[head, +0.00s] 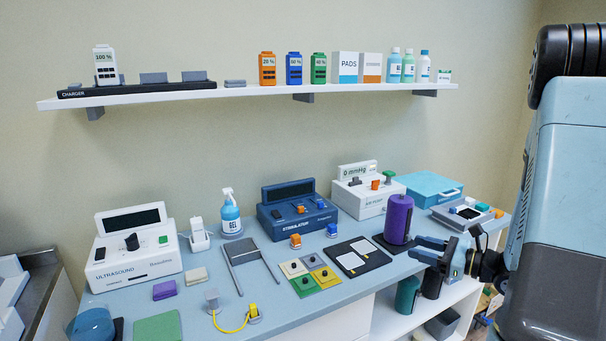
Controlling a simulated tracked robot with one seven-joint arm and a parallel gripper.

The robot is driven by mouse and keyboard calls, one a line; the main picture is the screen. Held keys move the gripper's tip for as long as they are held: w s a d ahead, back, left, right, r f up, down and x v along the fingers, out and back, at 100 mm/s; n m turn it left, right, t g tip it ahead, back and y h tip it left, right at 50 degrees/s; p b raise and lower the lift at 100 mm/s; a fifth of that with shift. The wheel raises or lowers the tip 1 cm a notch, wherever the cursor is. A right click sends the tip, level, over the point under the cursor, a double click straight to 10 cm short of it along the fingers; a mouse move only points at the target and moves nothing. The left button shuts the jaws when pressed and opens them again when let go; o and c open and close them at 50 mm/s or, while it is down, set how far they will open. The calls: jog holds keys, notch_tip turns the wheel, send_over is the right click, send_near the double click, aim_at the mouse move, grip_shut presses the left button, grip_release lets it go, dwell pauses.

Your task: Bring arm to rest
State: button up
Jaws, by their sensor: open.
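My gripper (428,249) is at the right of the head view, at the front edge of the blue-grey counter (300,301). Its jaws point left and are open, with nothing seen between them. Just behind and above it stands a purple cylinder (398,219) on a dark pad; I cannot tell whether a finger touches it. My arm comes in from the right side of the picture.
Left of my gripper lies a black tray with white pads (358,256). Behind are the pump (357,197), the stimulator (296,211) and the ultrasound unit (135,247). A lower shelf (397,319) holds dark rolls. A wall shelf (225,93) runs above.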

jog(key=s+a+r+n+g+h, duration=0.3)
jog(key=s+a+r+n+g, duration=0.65)
jog(key=s+a+n, duration=0.3)
jog(key=s+d+r+n+t+h, duration=0.4)
jog(key=s+d+r+n+h, duration=0.1)
jog(key=s+r+n+h, duration=0.4)
jog(key=shift+r+n+h, duration=0.3)
jog(key=shift+n+h, duration=0.3)
jog(key=shift+n, duration=0.35)
jog(key=shift+a+t, duration=0.1)
jog(key=shift+t, duration=0.15)
jog(key=shift+s, duration=0.15)
